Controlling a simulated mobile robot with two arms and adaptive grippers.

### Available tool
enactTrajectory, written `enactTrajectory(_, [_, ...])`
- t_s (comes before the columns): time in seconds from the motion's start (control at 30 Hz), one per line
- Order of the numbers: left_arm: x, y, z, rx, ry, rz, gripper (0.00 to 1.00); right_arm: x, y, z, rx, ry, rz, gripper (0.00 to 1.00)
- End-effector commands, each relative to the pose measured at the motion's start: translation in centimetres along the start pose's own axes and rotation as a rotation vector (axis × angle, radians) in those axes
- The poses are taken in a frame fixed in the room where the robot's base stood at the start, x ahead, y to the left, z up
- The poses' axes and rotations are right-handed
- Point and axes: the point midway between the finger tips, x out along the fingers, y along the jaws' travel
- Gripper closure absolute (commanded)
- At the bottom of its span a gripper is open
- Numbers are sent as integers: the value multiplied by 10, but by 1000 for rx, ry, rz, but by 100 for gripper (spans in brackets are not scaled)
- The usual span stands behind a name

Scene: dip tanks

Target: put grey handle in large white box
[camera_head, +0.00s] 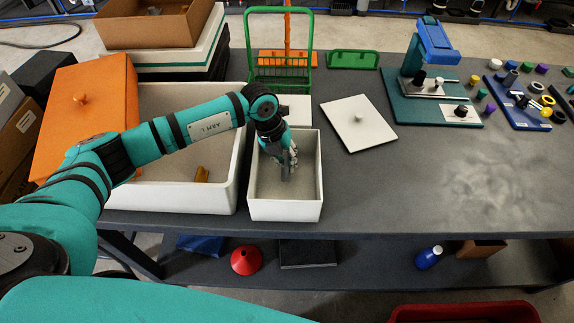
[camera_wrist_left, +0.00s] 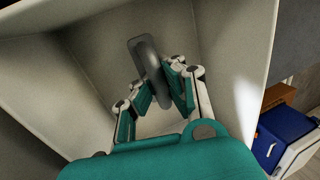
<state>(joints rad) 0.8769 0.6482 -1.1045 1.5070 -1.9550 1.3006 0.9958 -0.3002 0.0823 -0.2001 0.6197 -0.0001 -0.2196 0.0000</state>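The grey handle (camera_head: 286,172) is in the smaller white box (camera_head: 286,210), to the right of the large white box (camera_head: 170,197). My left gripper (camera_head: 284,158) reaches down into the smaller box, its fingers at the handle. In the left wrist view the grey handle (camera_wrist_left: 147,58) lies between the fingertips of my left gripper (camera_wrist_left: 158,84). Whether both fingers press on it is not clear. The large white box is partly hidden by my left arm and an orange lid. My right gripper is not in view.
A yellow-brown piece (camera_head: 202,174) lies in the large box. The orange lid (camera_head: 85,112) covers its left part. A green wire basket (camera_head: 280,70) stands behind the smaller box. A white lid (camera_head: 357,123) lies to the right. The table's right front is clear.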

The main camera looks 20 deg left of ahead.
Motion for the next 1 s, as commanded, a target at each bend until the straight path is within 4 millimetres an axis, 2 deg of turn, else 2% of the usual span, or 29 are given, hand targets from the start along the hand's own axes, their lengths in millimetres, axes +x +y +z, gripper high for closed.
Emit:
enactTrajectory(0.2, [24,7,-1,0,1,1,100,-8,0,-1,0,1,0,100])
enactTrajectory(0.53, [29,8,0,0,1,0,100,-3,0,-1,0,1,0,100])
enactTrajectory(0.77, [28,8,-1,0,2,1,71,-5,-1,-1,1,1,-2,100])
enactTrajectory(1.0, [28,9,-1,0,2,2,71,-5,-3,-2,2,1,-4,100])
